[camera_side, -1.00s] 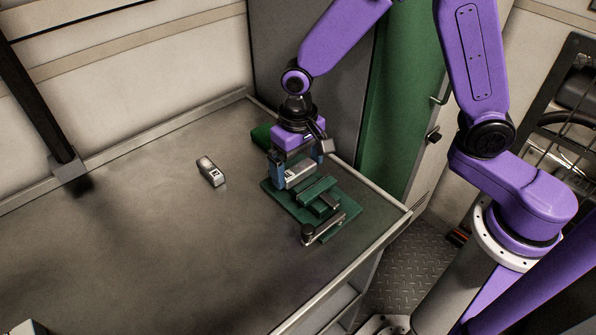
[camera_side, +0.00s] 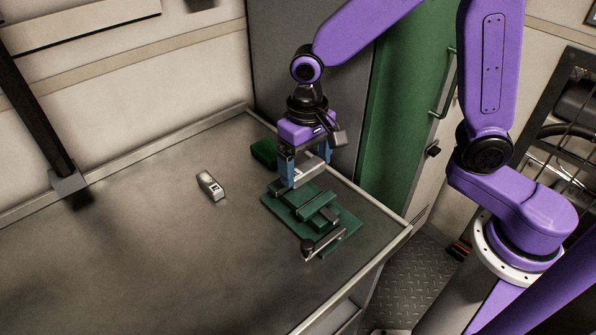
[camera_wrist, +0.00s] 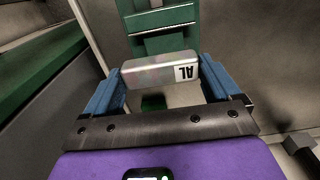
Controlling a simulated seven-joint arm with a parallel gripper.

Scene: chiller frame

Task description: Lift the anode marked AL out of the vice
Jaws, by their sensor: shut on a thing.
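My gripper (camera_side: 306,174) is shut on the anode marked AL (camera_wrist: 155,70), a silver-grey block with a white label. The blue fingers hold it at its two ends, and the label shows near the right finger in the wrist view. In the side view the anode (camera_side: 308,171) is held over the back part of the green vice (camera_side: 337,225) and appears raised above its jaws. The gripper partly hides the anode there. The vice also shows behind the anode in the wrist view (camera_wrist: 165,20).
Another small silver block (camera_side: 210,186) with a label lies on the grey table (camera_side: 130,240), left of the vice. A green object (camera_side: 264,152) sits behind my gripper. A raised rim (camera_side: 378,204) runs along the table's right side. The table's left is mostly clear.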

